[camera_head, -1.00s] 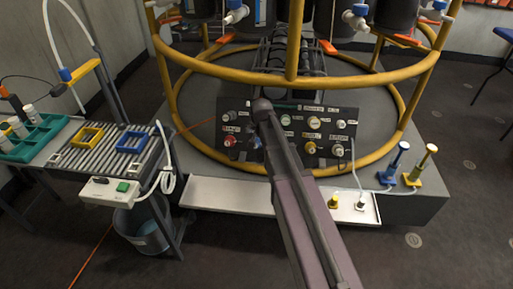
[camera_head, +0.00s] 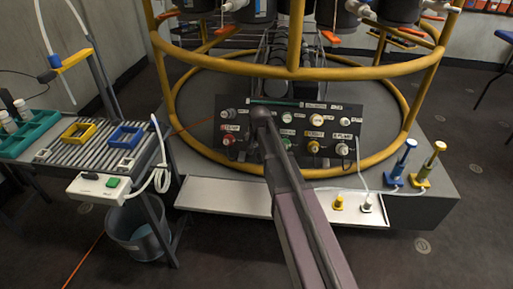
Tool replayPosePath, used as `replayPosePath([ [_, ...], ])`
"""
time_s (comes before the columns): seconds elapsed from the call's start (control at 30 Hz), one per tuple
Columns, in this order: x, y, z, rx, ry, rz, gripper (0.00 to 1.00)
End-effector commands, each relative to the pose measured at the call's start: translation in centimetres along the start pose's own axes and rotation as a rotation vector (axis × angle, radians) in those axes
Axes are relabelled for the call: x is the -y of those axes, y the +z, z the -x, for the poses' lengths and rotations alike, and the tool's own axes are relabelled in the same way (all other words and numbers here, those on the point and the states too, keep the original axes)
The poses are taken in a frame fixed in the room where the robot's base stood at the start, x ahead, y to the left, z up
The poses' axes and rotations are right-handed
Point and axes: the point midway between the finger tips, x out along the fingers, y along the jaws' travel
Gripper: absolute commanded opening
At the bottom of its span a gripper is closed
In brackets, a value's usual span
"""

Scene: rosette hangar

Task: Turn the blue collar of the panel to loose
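The dark panel (camera_head: 343,127) stands tilted at the foot of the yellow frame, with several labelled knobs and fittings on it. No blue collar can be made out on the panel; my arm covers the part between the red and green fittings. My arm reaches from the bottom edge up to the panel. My gripper is hidden behind it.
Yellow hoops and posts (camera_head: 293,73) ring the panel. A pale tray (camera_head: 225,195) lies in front, with small yellow and white fittings at its right end. Blue and yellow hand pumps (camera_head: 403,160) stand right. A roller table (camera_head: 90,150) and bucket (camera_head: 137,235) stand left.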

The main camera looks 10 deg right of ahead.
Motion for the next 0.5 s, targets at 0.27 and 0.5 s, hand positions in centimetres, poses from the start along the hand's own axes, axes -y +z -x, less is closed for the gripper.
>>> replayPosePath([
  [0.27, 0.0, 0.0, -1.9, 0.0, 0.0, 0.0, 1.0],
  [0.5, 0.0, 0.0, -2.1, 0.0, 0.0, 0.0, 1.0],
])
